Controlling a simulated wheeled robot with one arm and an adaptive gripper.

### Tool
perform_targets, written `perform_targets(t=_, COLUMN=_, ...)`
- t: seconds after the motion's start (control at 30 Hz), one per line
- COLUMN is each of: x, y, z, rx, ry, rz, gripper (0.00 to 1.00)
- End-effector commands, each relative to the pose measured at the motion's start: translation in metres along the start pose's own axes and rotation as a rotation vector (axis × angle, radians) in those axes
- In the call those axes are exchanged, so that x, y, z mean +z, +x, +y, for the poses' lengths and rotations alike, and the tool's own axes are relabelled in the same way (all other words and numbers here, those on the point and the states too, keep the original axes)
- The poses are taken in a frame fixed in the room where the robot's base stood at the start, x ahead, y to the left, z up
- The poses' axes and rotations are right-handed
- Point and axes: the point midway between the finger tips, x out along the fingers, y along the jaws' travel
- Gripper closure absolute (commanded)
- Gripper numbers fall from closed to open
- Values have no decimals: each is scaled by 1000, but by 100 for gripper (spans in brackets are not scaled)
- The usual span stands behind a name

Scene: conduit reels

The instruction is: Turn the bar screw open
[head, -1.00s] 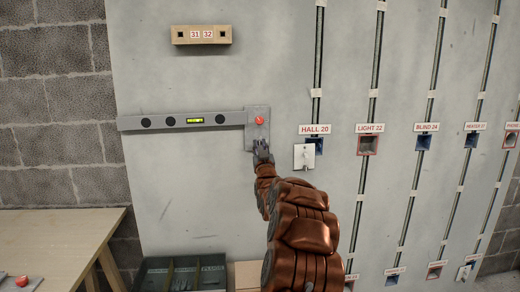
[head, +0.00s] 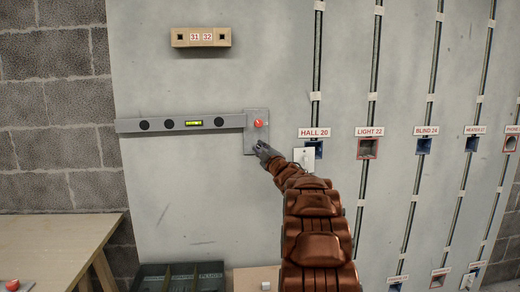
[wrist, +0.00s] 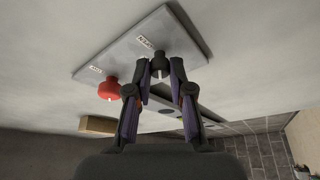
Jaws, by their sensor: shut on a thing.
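A grey plate (head: 251,143) is fixed to the wall panel at the right end of a grey bar (head: 155,125). A red knob (head: 258,124) sits on the plate's upper part; it also shows in the wrist view (wrist: 108,89). A black knob, the bar screw (wrist: 159,65), stands out of the plate beside a small label. My gripper (wrist: 159,70) has its fingers around this knob, one on each side, shut on it. In the head view my gripper (head: 263,149) is at the plate's lower edge and hides the black knob.
A wooden block marked 31 32 (head: 201,36) is above the bar. Labelled wall boxes such as HALL 20 (head: 314,132) are to the right, with a white cover plate (head: 304,157) close to my arm. A wooden table (head: 50,240) and a dark bin (head: 180,277) are below.

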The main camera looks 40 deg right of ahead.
Motion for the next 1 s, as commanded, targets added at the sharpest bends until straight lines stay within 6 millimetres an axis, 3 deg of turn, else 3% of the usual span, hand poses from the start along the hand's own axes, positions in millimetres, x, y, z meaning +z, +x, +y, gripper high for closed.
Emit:
perform_targets(t=0.5, x=-1, y=0, z=5, rx=-172, ry=-412, rz=0, gripper=100)
perform_targets(t=1.0, x=-1, y=1, z=4, rx=-241, ry=-582, rz=1, gripper=100)
